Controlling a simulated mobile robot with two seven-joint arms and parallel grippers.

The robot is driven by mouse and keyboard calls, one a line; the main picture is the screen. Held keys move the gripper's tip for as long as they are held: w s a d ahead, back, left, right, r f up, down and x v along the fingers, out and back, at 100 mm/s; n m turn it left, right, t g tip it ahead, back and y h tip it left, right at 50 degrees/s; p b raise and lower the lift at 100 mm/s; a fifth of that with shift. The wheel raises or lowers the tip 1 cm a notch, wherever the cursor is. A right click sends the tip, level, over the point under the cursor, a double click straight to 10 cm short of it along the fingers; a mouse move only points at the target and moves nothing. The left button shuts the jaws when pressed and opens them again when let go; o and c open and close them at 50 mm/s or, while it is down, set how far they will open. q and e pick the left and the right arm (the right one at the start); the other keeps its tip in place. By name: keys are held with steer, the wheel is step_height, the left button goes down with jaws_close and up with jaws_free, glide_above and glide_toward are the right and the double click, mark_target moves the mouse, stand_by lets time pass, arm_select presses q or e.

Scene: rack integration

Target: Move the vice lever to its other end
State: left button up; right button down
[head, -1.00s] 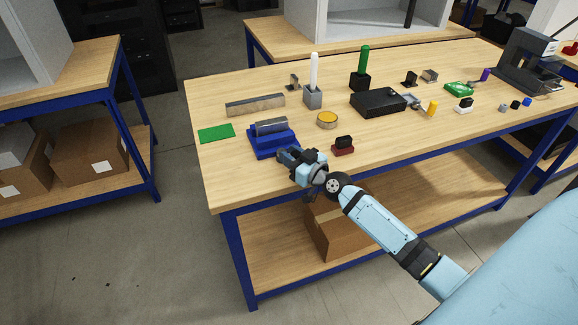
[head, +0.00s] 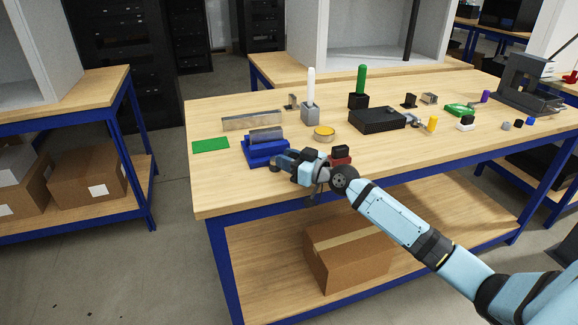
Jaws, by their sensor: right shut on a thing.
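The blue vice (head: 254,155) sits near the front left edge of the table, with a grey metal cylinder (head: 265,135) lying across its top. My right gripper (head: 279,161) is at the front right side of the vice, low over the table edge. It is shut on the vice lever, which the fingers mostly hide. Which end of its travel the lever is at cannot be made out. My left gripper is out of view.
A dark red block with a black top (head: 340,156) stands close right of my right gripper. A green mat (head: 210,145), a long metal bar (head: 252,120) and a yellow-topped round tin (head: 324,132) lie around the vice. A black box (head: 377,120) is farther right.

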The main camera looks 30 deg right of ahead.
steer(key=c, duration=0.9)
jaws_free()
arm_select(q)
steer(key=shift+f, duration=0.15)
arm_select(e)
steer(key=shift+o, duration=0.2)
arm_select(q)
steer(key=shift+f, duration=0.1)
arm_select(e)
steer(key=shift+s, duration=0.1)
arm_select(q)
steer(key=b, duration=0.2)
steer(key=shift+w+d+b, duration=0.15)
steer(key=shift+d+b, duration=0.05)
steer(key=shift+b, duration=0.2)
arm_select(e)
steer(key=v, duration=1.3)
steer(key=shift+s, duration=0.3)
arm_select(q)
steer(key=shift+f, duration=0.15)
arm_select(e)
steer(key=shift+d, duration=0.1)
